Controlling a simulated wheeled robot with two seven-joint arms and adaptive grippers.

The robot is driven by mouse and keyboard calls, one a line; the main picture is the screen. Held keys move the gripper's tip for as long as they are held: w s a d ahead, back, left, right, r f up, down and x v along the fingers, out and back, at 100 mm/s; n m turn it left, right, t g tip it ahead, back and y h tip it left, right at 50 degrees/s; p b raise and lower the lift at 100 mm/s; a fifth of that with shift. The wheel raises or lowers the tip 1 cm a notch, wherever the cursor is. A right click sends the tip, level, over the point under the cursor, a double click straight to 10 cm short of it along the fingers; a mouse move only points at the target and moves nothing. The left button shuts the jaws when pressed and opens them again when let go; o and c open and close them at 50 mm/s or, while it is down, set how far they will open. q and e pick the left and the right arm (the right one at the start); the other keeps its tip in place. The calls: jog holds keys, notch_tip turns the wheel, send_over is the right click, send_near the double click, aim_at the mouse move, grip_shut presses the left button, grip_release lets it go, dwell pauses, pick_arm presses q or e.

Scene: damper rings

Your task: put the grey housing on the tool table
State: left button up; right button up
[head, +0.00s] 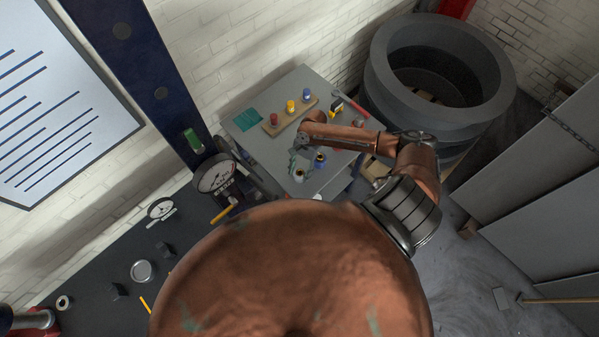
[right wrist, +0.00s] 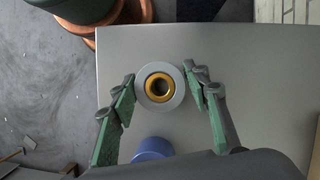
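The grey housing (right wrist: 142,96) is a round grey ring with a brass-yellow ring inside it, seen from above in the right wrist view. It appears to rest on the grey table (right wrist: 255,85), near its edge; in the head view the table (head: 250,140) stands against the wall. My right gripper (right wrist: 160,73) points down with its green-padded fingers apart, one on each side of the housing, very close to it. In the head view the right gripper (head: 298,163) is over the near part of the table. My left gripper is not in view.
A blue round part (right wrist: 152,149) lies beside the housing. A wooden board (head: 290,117) with red, yellow and blue parts, a green mat (head: 247,119) and a red-handled tool (head: 350,105) are farther back. A large grey ring stack (head: 385,85) stands right; a dark bench (head: 90,255) is left.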

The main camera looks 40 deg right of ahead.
jog(key=o, duration=0.4)
jog(key=shift+s+f, duration=0.1)
jog(key=v, duration=1.2)
jog(key=shift+c, duration=0.3)
grip_shut()
dwell(0.4)
dwell(1.0)
